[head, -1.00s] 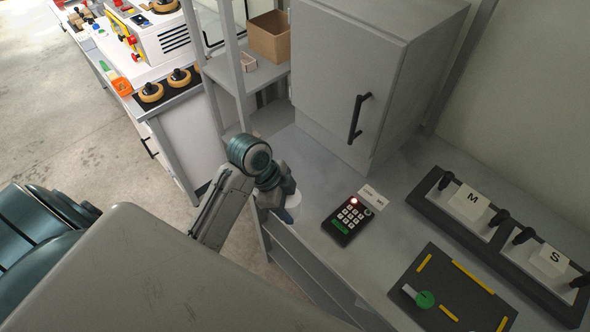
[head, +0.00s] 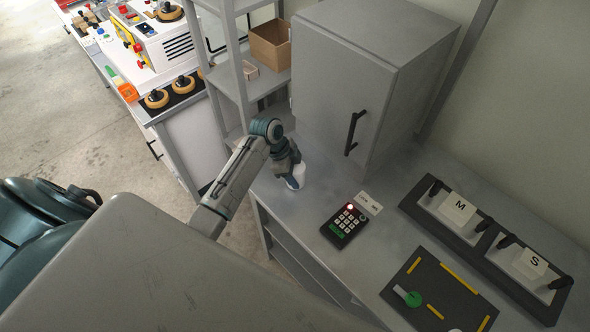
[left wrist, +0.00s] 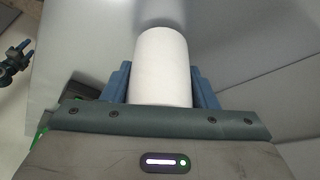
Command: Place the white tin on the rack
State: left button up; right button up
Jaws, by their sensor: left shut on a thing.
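The white tin (left wrist: 161,65) stands out between the two blue fingers of my left gripper (left wrist: 163,90) in the left wrist view. The gripper is shut on it. In the head view my left gripper (head: 291,176) is over the grey counter near its left edge, left of the grey cabinet, with part of the white tin (head: 298,174) showing at its fingers. I cannot tell whether the tin touches the counter. The grey rack (head: 232,76) with open shelves stands behind the gripper, left of the cabinet.
A grey cabinet (head: 345,100) with a black handle stands right of the gripper. A keypad (head: 344,222) lies on the counter (head: 300,222). A white bench (head: 184,137) stands at left.

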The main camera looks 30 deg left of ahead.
pick_arm(q)
jog(key=shift+f, duration=0.3)
jog(key=shift+f, duration=0.1)
jog(key=o, duration=1.2)
jog(key=shift+b+v, duration=2.45)
jog(key=shift+v, duration=3.7)
jog(key=shift+d, duration=0.15)
